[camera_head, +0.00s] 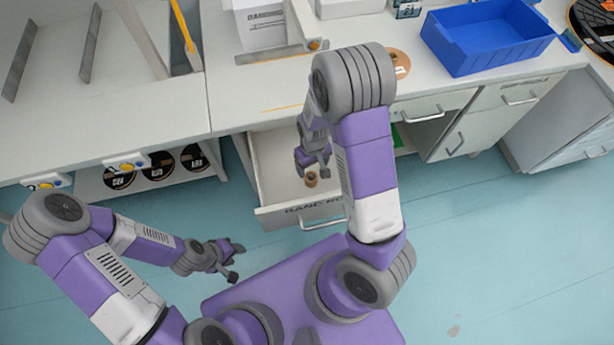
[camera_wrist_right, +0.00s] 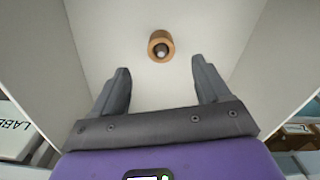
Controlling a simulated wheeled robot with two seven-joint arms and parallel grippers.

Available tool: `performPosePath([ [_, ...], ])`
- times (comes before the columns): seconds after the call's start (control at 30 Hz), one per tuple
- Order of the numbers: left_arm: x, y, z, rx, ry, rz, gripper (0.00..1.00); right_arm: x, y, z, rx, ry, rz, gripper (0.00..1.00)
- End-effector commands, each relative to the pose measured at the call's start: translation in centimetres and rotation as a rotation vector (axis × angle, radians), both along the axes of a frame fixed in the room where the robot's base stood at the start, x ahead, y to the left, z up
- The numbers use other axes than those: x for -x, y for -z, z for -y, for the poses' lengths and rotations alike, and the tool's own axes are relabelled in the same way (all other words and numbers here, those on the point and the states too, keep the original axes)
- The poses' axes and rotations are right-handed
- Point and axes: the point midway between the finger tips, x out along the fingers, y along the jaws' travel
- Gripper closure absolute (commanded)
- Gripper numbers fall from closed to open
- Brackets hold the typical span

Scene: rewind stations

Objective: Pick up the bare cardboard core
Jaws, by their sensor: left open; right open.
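The bare cardboard core (camera_head: 311,179) is a small brown ring lying in the open drawer (camera_head: 276,167). In the right wrist view the core (camera_wrist_right: 161,46) sits on the pale drawer floor, beyond and between my fingertips. My right gripper (camera_head: 316,160) reaches down over the drawer. In its wrist view the right gripper (camera_wrist_right: 160,80) is open, its two fingers apart with nothing between them, and the core is apart from both. My left gripper (camera_head: 231,262) is open and empty above the floor, left of my base.
The drawer walls rise on both sides of the right gripper. A blue bin (camera_head: 487,38) and a white box (camera_head: 260,25) stand on the worktop. Several dark reels (camera_head: 157,165) lie on a shelf under the left bench. The floor (camera_head: 500,240) at right is clear.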

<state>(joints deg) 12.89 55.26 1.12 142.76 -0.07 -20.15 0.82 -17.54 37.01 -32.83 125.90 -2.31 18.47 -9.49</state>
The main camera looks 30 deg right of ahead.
Motion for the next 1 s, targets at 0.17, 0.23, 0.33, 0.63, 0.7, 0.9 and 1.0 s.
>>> performPosePath([
  [0.17, -0.1, 2.0, 0.0, 0.0, 0.0, 0.001, 0.57, 0.0, 2.0, 0.0, 0.0, 0.0, 0.0, 0.24],
  [0.23, 0.0, 2.3, 0.0, 0.0, 0.0, 0.001, 0.57, 0.0, 2.7, 0.0, 0.001, 0.0, -0.001, 0.24],
  [0.33, 0.0, 2.7, 0.0, 0.0, 0.0, 0.001, 0.57, 0.0, 3.7, 0.0, 0.001, 0.0, -0.002, 0.24],
  [0.63, -0.1, 4.5, 0.0, 0.0, 0.0, 0.001, 0.57, 0.1, 6.9, -0.1, 0.0, -0.001, -0.002, 0.24],
  [0.7, -0.1, 5.1, 0.0, 0.0, 0.0, 0.001, 0.57, 0.2, 8.1, -0.1, 0.0, -0.001, -0.002, 0.24],
  [0.9, -0.1, 5.7, 0.0, 0.0, 0.0, 0.001, 0.57, 0.1, 9.5, -0.1, 0.0, 0.001, 0.001, 0.24],
  [1.0, -0.1, 5.6, 0.0, 0.0, 0.0, 0.001, 0.57, 0.1, 9.3, -0.1, 0.0, 0.0, 0.001, 0.24],
])
